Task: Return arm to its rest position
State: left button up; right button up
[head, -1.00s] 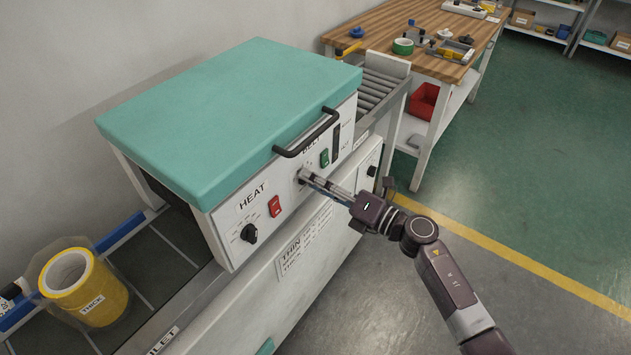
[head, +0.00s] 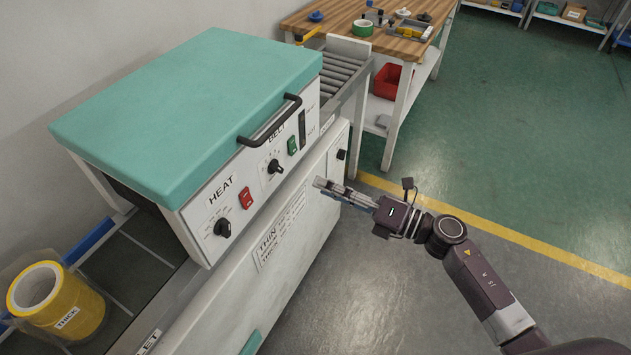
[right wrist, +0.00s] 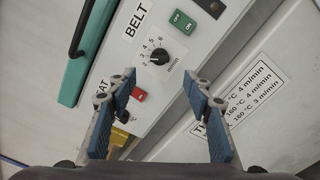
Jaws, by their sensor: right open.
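My right gripper (head: 322,186) is open and empty in the head view, in front of the machine's control panel and apart from it. In the right wrist view its two fingers (right wrist: 158,88) stand apart with nothing between them. The BELT knob (right wrist: 159,57) shows beyond the fingertips; in the head view the same knob (head: 274,166) is free of the gripper. My right arm (head: 478,275) comes in from the lower right. My left gripper is not in view.
The teal-topped machine (head: 190,100) fills the left, with a HEAT knob (head: 222,228) and a red switch (head: 246,198). A yellow tape roll labelled THICK (head: 75,310) sits at the lower left. A wooden bench (head: 400,45) stands behind. Floor (head: 540,160) is open at right.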

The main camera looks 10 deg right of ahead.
jog(key=shift+d, duration=0.15)
dwell(0.3)
jog(key=w+d+f+m+t+h, duration=0.1)
jog(key=d+f+m+t+h, duration=0.2)
jog(key=f+m, duration=0.4)
jog(key=w+d+f+m+h, duration=0.1)
jog(key=d+f+m+h, duration=0.3)
jog(key=f, duration=0.5)
jog(key=s+d+f+m+g+h, duration=0.1)
jog(key=s+d+f+m+h, duration=0.15)
jog(key=s+f+m, duration=0.4)
jog(key=s+d+f+m+g+h, duration=0.1)
jog(key=s+d+f+m+h, duration=0.2)
jog(key=f, duration=0.7)
jog(key=s+d+f+m+g+h, duration=0.25)
jog(key=s+f+m+g, duration=0.35)
jog(key=s+f, duration=1.15)
jog(key=s+f+m+g, duration=0.2)
jog(key=s+m, duration=0.1)
jog(key=s, duration=0.7)
jog(key=s+a+f+m+g, duration=0.1)
jog(key=s+f+m+g, duration=0.1)
jog(key=s, duration=0.9)
jog(key=shift+s+a+f+m+g, duration=0.15)
jog(key=shift+s+f+m+g, duration=0.25)
jog(key=shift+f, duration=0.4)
